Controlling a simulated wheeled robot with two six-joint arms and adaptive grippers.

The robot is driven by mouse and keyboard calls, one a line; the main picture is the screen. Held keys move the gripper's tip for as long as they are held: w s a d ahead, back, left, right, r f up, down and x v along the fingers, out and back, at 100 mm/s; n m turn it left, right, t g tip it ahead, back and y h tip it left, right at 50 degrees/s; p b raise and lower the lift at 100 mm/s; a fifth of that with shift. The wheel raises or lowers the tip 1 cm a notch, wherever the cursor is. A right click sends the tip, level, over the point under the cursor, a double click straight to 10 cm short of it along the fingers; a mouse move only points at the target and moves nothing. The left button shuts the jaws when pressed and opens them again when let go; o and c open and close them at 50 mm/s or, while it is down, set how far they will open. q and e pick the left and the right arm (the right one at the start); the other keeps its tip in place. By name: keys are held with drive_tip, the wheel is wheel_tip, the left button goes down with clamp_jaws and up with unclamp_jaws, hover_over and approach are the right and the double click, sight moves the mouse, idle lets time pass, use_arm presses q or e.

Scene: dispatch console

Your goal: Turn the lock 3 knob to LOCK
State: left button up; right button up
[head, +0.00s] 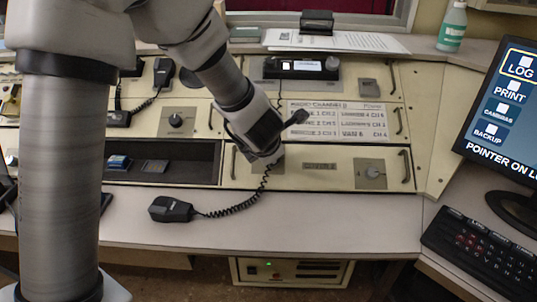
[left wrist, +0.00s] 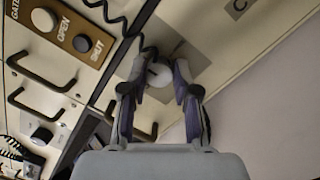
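My left gripper (head: 266,152) reaches in from the left, low over the left end of the lower right cream panel (head: 338,182). It hides most of a knob there. In the left wrist view a pale round knob (left wrist: 159,75) on a grey plate (left wrist: 192,62) sits between the tips of my left gripper (left wrist: 160,66). The fingers are apart, one on each side of the knob; contact is not clear. No readable lock 3 or LOCK marking shows. My right gripper is not in view.
A hand microphone (head: 171,209) lies on the desk edge, its coiled cord (head: 240,208) running up beside my gripper. The cord (left wrist: 108,18) also shows in the left wrist view. Panel handles (head: 406,166) stick out. A monitor (head: 505,110) and keyboard (head: 485,250) stand at right.

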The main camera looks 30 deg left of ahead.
use_arm(q)
drive_tip(key=o, duration=0.4)
drive_tip(key=v, duration=0.7)
drive_tip(key=shift+s+d+r, duration=0.15)
